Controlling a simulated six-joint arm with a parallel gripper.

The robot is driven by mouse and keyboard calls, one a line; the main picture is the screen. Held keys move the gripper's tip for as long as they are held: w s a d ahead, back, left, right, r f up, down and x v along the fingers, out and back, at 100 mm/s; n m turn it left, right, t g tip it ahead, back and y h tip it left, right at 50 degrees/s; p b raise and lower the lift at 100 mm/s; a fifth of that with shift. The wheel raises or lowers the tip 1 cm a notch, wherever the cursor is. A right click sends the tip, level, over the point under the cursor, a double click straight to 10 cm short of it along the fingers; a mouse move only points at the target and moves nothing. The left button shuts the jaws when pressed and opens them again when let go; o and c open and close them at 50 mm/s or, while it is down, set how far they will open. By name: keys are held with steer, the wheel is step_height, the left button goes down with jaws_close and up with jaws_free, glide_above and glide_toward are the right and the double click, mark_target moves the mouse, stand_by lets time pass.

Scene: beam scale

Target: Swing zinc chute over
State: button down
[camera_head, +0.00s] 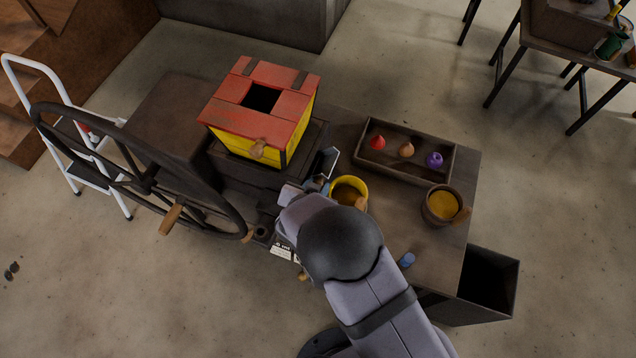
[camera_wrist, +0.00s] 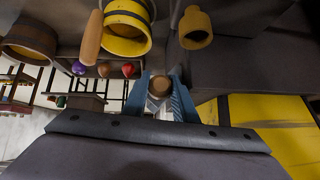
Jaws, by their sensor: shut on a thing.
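My gripper (camera_head: 318,186) is low at the front of the bench, beside the yellow pot. In the wrist view its blue fingers (camera_wrist: 160,98) are closed around a small round wooden knob (camera_wrist: 159,86). What the knob is fixed to is hidden by the fingers and wrist. A bright grey metal piece, which looks like the zinc chute (camera_head: 331,161), shows just behind my gripper, between the red-and-yellow box (camera_head: 292,122) and the pot. Most of it is hidden by my arm, so its direction is unclear.
A yellow pot with a wooden handle (camera_head: 344,184) stands close right of my gripper. A large spoked wheel (camera_head: 147,180) is at left. A tray (camera_head: 437,180) holds coloured pieces at the back right. A wooden pot (camera_head: 428,207) stands near the right edge.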

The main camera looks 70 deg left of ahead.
steer(key=shift+a+r, duration=0.1)
steer(key=c, duration=1.4)
jaws_free()
steer(key=shift+c, duration=0.2)
steer(key=shift+f+b, duration=0.25)
steer(key=shift+b, duration=0.2)
steer(key=shift+b, duration=0.35)
